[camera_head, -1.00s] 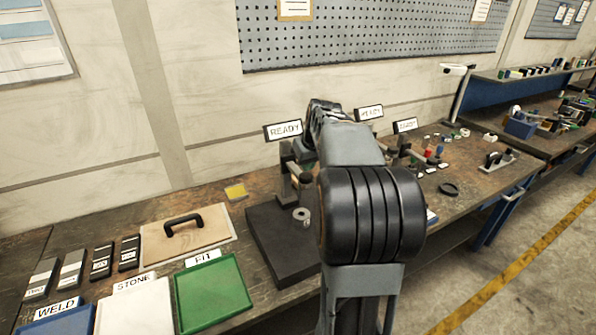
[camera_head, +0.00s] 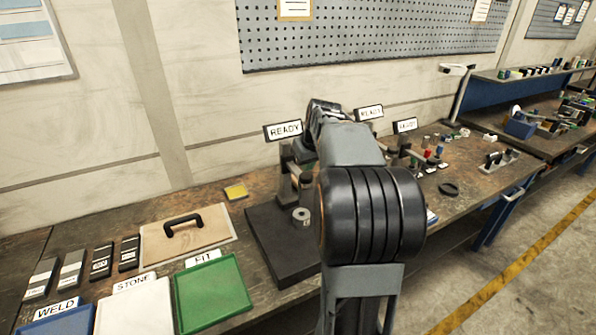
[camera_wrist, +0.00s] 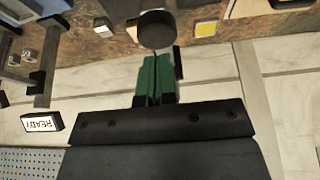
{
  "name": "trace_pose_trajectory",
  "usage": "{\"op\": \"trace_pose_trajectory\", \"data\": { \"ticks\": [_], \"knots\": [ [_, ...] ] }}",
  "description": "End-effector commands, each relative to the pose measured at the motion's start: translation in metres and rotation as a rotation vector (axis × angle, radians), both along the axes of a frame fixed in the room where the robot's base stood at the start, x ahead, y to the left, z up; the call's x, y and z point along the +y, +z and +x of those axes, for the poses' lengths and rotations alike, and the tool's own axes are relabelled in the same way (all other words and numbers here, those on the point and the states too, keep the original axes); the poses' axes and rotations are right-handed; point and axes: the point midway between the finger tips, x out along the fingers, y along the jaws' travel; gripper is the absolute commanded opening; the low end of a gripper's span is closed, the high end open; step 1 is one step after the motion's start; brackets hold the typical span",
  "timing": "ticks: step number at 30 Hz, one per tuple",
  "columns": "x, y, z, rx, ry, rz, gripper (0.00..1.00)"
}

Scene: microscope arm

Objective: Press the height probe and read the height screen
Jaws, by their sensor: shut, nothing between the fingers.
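My gripper's green fingers (camera_wrist: 154,80) show in the wrist view, closed together and empty. Right beyond their tips is a dark round knob-like part (camera_wrist: 157,29), probably of a gauge stand; I cannot tell whether the fingers touch it. A screen reading READY (camera_wrist: 41,122) shows upside down at the left of the wrist view. In the head view, a READY screen (camera_head: 284,130) tops the nearest stand, whose black base (camera_head: 282,250) carries a grey ring-like part (camera_head: 302,216). My arm hides the gripper and much of this stand. I cannot tell which screen belongs to the height probe.
Two further READY screens (camera_head: 369,112) (camera_head: 405,125) stand behind and to the right. A yellow pad (camera_head: 235,191), a wooden board with black handle (camera_head: 186,238), and white and green trays (camera_head: 212,293) lie left. The wall is close behind the bench.

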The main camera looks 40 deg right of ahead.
Motion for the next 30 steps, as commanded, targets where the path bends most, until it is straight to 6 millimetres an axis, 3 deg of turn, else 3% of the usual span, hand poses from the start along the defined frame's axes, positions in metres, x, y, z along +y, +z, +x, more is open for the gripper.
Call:
{"op": "trace_pose_trajectory", "data": {
  "ticks": [16, 30],
  "knots": [
    [0.000, -0.003, 0.000, 0.000, 0.000, 0.000, 0.00],
    [0.000, -0.025, 0.000, 0.000, 0.000, 0.000, 0.00]
  ]
}}
